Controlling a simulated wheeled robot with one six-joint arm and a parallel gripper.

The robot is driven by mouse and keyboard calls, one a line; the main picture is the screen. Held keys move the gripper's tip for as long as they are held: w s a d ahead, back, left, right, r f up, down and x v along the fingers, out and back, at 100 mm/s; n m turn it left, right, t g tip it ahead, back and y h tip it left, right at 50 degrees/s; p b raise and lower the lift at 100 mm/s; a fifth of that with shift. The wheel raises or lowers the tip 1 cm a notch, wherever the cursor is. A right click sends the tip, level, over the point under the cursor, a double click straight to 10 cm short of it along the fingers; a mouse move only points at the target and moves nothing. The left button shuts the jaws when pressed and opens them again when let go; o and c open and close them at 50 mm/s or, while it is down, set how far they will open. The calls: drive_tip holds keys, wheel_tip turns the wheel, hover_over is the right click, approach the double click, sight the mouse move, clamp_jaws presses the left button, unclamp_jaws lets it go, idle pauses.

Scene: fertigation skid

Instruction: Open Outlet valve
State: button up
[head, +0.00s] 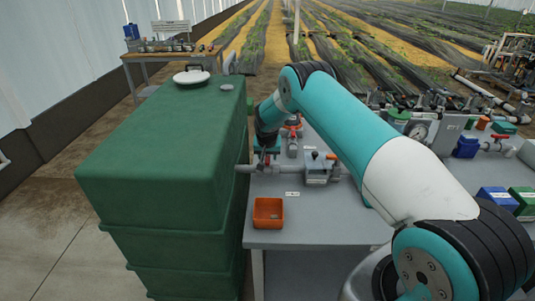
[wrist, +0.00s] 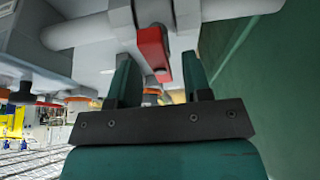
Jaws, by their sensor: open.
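A red valve lever (wrist: 154,52) sits on a light grey pipe (wrist: 84,31) in the wrist view. The lever points across the pipe, toward my gripper. My gripper (wrist: 160,78) is open, with one dark green finger on each side of the lever and a visible gap on both sides. In the head view my gripper (head: 266,150) is over the pipe (head: 270,168) beside the green tank, and my wrist hides most of the lever. I cannot read the label (head: 292,194) on the bench below, so the valve's name cannot be told.
The big green tank (head: 160,150) stands close to the left of my gripper. An orange bin (head: 267,213) sits on the grey bench (head: 315,225) in front of the pipe. More valves and gauges crowd the bench behind my arm.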

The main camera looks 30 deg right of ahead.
clamp_jaws()
